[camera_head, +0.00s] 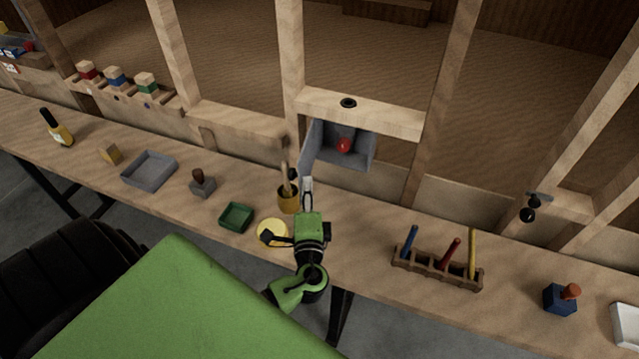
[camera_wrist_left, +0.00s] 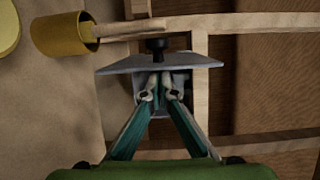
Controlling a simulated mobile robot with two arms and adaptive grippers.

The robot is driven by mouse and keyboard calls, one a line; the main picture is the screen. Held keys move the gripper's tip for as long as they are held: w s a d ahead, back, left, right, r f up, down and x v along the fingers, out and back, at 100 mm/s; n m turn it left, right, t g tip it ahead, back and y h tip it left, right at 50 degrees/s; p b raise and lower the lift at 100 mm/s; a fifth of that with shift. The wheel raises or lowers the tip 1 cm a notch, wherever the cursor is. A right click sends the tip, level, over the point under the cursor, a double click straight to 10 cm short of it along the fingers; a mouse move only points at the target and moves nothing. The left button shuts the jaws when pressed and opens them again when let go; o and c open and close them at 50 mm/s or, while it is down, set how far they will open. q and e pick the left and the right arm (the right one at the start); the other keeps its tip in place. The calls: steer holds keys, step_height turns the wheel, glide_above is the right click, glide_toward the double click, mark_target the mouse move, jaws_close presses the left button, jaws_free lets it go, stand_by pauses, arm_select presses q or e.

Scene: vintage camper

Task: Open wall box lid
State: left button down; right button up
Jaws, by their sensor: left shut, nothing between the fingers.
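The grey wall box (camera_head: 364,153) is fixed to the wooden wall frame below a crossbar, and its front is open. A red ball (camera_head: 344,145) sits inside it. Its grey lid (camera_head: 309,148) stands swung out at the box's left side. In the left wrist view the lid (camera_wrist_left: 125,65) shows as a thin plate with a dark knob (camera_wrist_left: 157,45) on its far side. My left gripper (camera_head: 307,187) is at the lid's outer end, on the side away from the knob. Its fingertips (camera_wrist_left: 160,88) are shut and empty; I cannot tell whether they touch the lid. My right gripper is out of view.
A yellow cup (camera_head: 288,201) with a wooden-handled tool stands close left of the gripper. A green tray (camera_head: 236,217) and a yellow disc (camera_head: 272,233) lie nearby. A tool rack (camera_head: 437,270) stands to the right. The bench between gripper and rack is clear.

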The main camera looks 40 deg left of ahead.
mark_target(295, 177)
arm_select(q)
steer(key=shift+s+a+f+m+t+h+b, duration=0.15)
steer(key=shift+a+m+h, duration=0.1)
steer(key=shift+a, duration=0.15)
steer(key=shift+s+a+f+m+t+h+b, duration=0.15)
steer(key=shift+a+h, duration=0.1)
steer(key=shift+a, duration=0.15)
steer(key=shift+s+a+r, duration=0.25)
steer(key=shift+s+a, duration=0.15)
steer(key=shift+a, duration=0.4)
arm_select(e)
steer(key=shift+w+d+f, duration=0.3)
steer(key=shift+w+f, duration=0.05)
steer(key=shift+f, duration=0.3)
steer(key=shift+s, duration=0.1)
